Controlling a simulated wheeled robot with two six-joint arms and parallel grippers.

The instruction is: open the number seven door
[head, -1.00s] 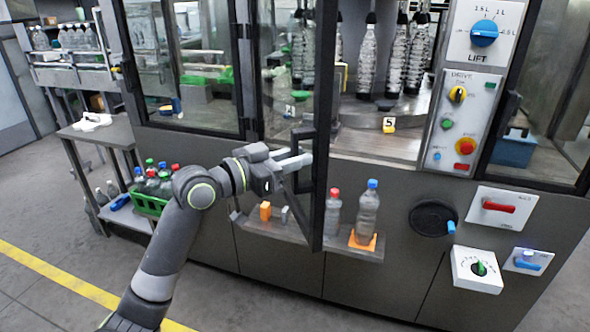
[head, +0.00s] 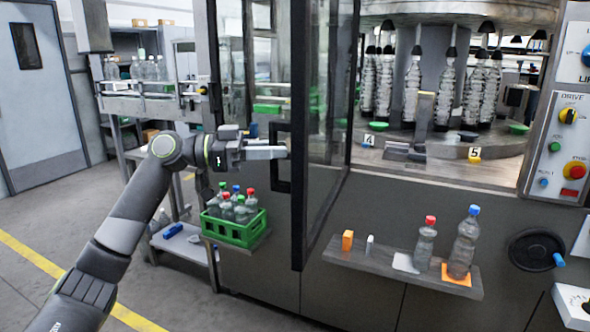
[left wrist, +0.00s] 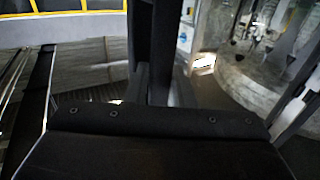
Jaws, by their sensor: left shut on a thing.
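A glazed door with a dark frame (head: 301,220) stands swung outward from the machine, with an open gap to its right. No number seven can be read on it. Its dark handle (head: 281,186) is on the frame's left side. My left gripper (head: 284,152) is shut on this handle, reaching in from the left. In the left wrist view the fingers (left wrist: 152,88) close around a dark upright bar, with the palm hiding the lower part. My right gripper is not in view.
Inside the opening, several bottles (head: 445,85) hang above a round table with number tags four (head: 369,140) and five (head: 474,154). A front shelf (head: 400,275) holds two bottles and small blocks. A green crate (head: 235,230) of bottles sits below my arm. The control panel (head: 560,150) is at right.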

